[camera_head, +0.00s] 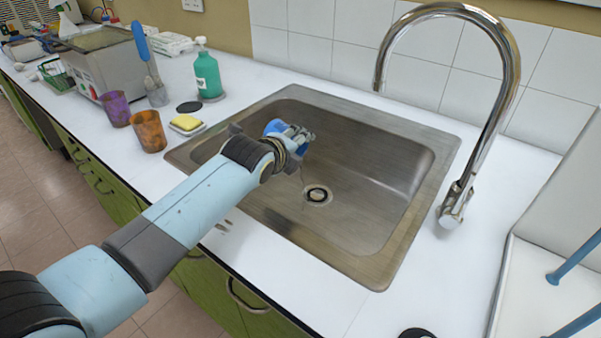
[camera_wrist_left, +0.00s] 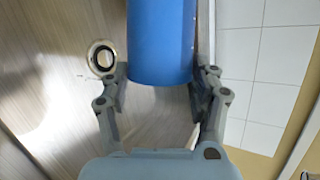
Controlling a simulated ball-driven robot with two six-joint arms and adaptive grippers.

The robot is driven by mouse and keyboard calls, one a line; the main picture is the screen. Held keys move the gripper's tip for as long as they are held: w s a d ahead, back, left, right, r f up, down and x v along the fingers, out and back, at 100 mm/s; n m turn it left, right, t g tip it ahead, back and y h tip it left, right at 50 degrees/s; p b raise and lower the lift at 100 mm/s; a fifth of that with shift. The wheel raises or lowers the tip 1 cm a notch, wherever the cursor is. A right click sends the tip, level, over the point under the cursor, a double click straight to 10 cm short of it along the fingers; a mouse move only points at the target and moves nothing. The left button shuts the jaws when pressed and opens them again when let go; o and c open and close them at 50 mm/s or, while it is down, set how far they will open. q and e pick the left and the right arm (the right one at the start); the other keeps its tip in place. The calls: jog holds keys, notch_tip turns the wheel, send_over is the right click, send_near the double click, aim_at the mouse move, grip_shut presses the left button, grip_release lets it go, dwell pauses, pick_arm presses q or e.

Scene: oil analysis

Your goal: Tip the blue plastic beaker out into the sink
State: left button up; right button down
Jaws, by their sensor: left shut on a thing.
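The blue plastic beaker (camera_head: 273,127) is held over the left part of the steel sink (camera_head: 400,185). My left gripper (camera_head: 292,139) is shut on it and hides much of it in the head view. In the left wrist view the beaker (camera_wrist_left: 162,45) sits between the two fingers of the gripper (camera_wrist_left: 160,92). Its mouth and contents cannot be made out. The sink's drain (camera_head: 317,195) lies to the lower right of the gripper in the head view, and it also shows in the left wrist view (camera_wrist_left: 101,60). My right gripper is not in view.
A chrome tap (camera_head: 505,60) arches over the sink's right side. Left of the sink stand an orange beaker (camera_head: 149,131), a purple beaker (camera_head: 115,108), a yellow sponge (camera_head: 187,123) on a dish, and a green soap bottle (camera_head: 208,75). The counter in front is narrow.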

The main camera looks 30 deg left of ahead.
pick_arm(q)
jog(key=shift+s+d+f+m+y+b, duration=0.1)
jog(key=shift+d+f+m+y+b, duration=0.2)
jog(key=shift+y+b, duration=0.15)
jog(key=m+t+b, duration=0.1)
jog(key=b, duration=0.1)
jog(key=d+m+t+y+b, duration=0.1)
jog(key=b, duration=0.2)
jog(key=m+y+b, duration=0.1)
jog(key=b, duration=0.2)
jog(key=shift+s+d+t+y, duration=0.25)
jog(key=shift+d+t, duration=0.1)
jog(key=shift+t, duration=0.05)
jog(key=b, duration=0.2)
jog(key=m+b, duration=0.1)
jog(key=b, duration=0.1)
jog(key=shift+s+d+f+m+t+y, duration=0.1)
jog(key=shift+d+f+m+t+y, duration=0.1)
jog(key=shift+f+m+t+y, duration=0.15)
jog(key=shift+r+p, duration=0.35)
jog(key=shift+r, duration=0.25)
